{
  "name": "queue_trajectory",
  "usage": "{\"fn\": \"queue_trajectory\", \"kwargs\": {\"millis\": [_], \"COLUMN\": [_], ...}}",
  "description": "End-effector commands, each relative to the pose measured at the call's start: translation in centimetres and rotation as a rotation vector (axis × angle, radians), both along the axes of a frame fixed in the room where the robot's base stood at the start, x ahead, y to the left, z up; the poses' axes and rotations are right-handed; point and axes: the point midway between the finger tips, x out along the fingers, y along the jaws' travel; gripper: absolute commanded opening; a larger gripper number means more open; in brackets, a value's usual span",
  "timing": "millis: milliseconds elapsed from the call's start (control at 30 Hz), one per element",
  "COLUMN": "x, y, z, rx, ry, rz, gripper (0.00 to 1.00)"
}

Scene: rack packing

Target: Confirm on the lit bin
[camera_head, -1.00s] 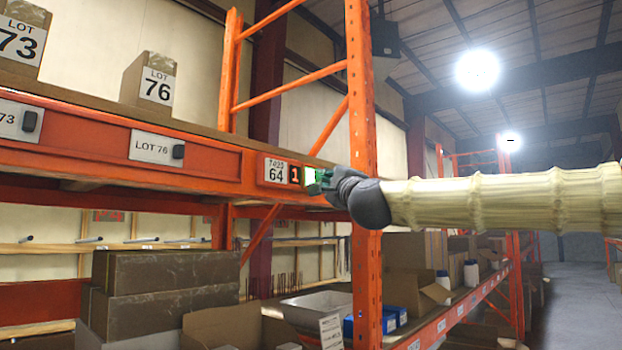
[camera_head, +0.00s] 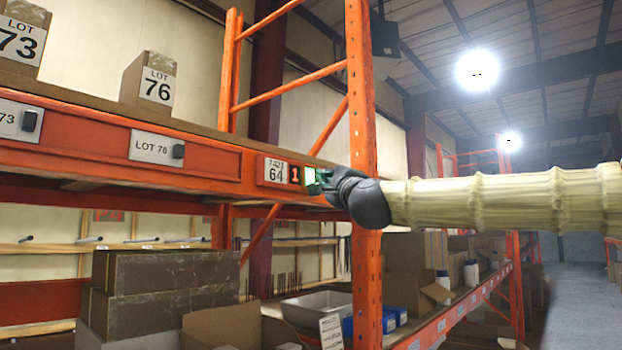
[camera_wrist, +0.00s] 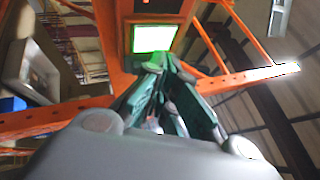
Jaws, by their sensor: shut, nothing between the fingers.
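The lit bin's module is on the orange shelf beam, beside a white label (camera_head: 276,171) reading 64. It has a small display (camera_head: 295,174) showing a red 1 and a green-lit button (camera_head: 310,177). In the wrist view the lit button (camera_wrist: 154,38) is a pale square with a bright green rim, just beyond my fingertips. My gripper (camera_head: 322,180) is shut and empty, its green fingers close in front of the button. In the wrist view my gripper (camera_wrist: 158,62) points at the button's lower edge. I cannot tell whether the fingertips touch it.
An orange rack upright (camera_head: 362,120) stands right beside my gripper. Unlit modules sit at the LOT 76 label (camera_head: 150,146) and further left. Boxes (camera_head: 150,90) stand on the shelf above. Cartons (camera_head: 165,270) and a grey tray (camera_head: 318,306) are below. The aisle at right is clear.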

Motion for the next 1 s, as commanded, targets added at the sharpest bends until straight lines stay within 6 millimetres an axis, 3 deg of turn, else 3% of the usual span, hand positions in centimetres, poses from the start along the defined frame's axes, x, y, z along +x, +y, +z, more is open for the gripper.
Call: {"fn": "queue_trajectory", "kwargs": {"millis": [1000], "x": [0.64], "y": [0.92], "z": [0.0], "rx": [0.0], "ry": [0.0], "rz": [0.0], "gripper": [0.0]}}
